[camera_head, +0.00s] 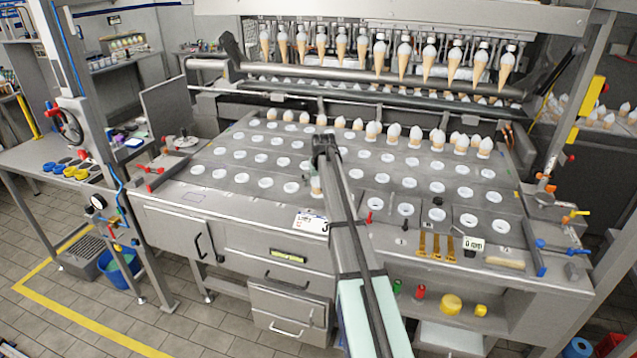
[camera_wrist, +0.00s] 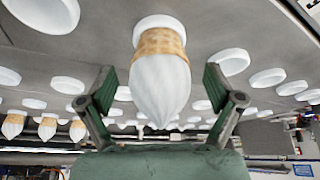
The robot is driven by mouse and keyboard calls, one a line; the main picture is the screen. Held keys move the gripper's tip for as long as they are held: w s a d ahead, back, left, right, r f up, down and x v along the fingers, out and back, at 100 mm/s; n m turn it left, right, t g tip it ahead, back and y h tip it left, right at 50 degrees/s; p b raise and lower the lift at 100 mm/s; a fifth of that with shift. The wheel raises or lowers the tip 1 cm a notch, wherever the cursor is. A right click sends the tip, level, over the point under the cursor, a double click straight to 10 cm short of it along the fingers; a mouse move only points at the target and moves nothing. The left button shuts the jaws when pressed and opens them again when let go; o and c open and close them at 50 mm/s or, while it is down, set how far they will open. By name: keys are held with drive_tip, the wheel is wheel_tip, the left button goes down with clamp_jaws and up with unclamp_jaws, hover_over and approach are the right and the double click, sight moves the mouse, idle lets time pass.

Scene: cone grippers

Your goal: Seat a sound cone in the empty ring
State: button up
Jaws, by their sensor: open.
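My gripper (camera_head: 322,150) is over the front middle of the grey plate (camera_head: 225,170). In the wrist view my gripper (camera_wrist: 158,72) is open, with one green finger on each side of a cone and a gap to both. That cone (camera_wrist: 160,85) has a white pointed top and a tan waffle body, and stands in a white ring (camera_wrist: 158,24). It shows partly below my gripper in the head view (camera_head: 317,186), mostly hidden by my arm. Several white rings stand empty, such as one at the front right (camera_head: 468,220). I cannot tell whether the cone is sound.
A row of cones (camera_head: 372,131) stands along the plate's back. More cones hang from the overhead bar (camera_head: 403,61). Small tools and brass strips (camera_head: 436,245) lie on the front right ledge. A side bench (camera_head: 60,150) stands at the left.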

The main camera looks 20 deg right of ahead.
drive_tip(key=v, duration=1.2)
